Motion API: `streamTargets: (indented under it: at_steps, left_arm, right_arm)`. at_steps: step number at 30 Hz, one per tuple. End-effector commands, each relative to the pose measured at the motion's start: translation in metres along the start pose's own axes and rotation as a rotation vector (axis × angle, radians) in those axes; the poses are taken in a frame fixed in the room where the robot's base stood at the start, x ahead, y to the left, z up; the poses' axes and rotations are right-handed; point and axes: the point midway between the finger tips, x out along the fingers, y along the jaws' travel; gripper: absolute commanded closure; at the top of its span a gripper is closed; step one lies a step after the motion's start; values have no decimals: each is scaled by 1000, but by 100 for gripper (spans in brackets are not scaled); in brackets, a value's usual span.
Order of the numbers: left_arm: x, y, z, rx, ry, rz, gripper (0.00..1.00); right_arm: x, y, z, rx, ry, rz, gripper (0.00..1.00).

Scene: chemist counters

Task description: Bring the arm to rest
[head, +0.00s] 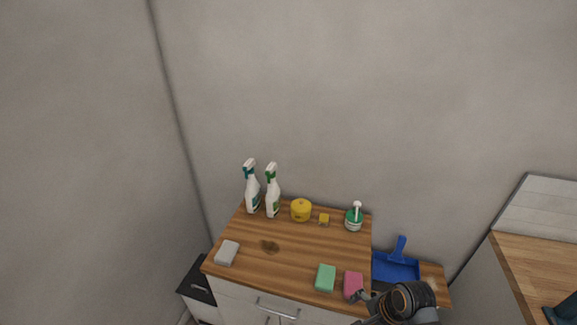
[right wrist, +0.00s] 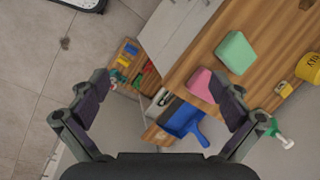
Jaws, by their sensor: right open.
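My right gripper (right wrist: 160,97) is open in the right wrist view, its two fingers wide apart with nothing held between them. In the head view my right arm comes in at the bottom right, and the gripper (head: 364,297) is small and partly hidden, by the front right corner of the wooden counter (head: 300,247). The pink sponge (head: 352,285) lies close to it there; in the right wrist view the pink sponge (right wrist: 199,83) is partly covered by the right finger. My left gripper is in neither view.
A green sponge (head: 325,278), a grey sponge (head: 227,253), two spray bottles (head: 252,190) (head: 273,193), a yellow pot (head: 301,210) and a green-white brush (head: 354,220) stand on the counter. A blue dustpan (head: 396,267) is right of it. Coloured-handled items (right wrist: 130,65) lie lower down.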

Motion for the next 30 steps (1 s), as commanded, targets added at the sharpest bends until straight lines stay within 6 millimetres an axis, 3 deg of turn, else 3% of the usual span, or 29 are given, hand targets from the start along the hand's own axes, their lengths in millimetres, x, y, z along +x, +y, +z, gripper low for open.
streamTargets:
  at_steps: [8,21,30]
  left_arm:
    - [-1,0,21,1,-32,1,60]
    - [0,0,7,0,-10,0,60]
    - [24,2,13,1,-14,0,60]
  right_arm:
    - [-25,37,2,-577,143,32,0]
    - [-77,77,0,-1318,304,197,0]
    - [45,97,-32,-1290,263,218,0]
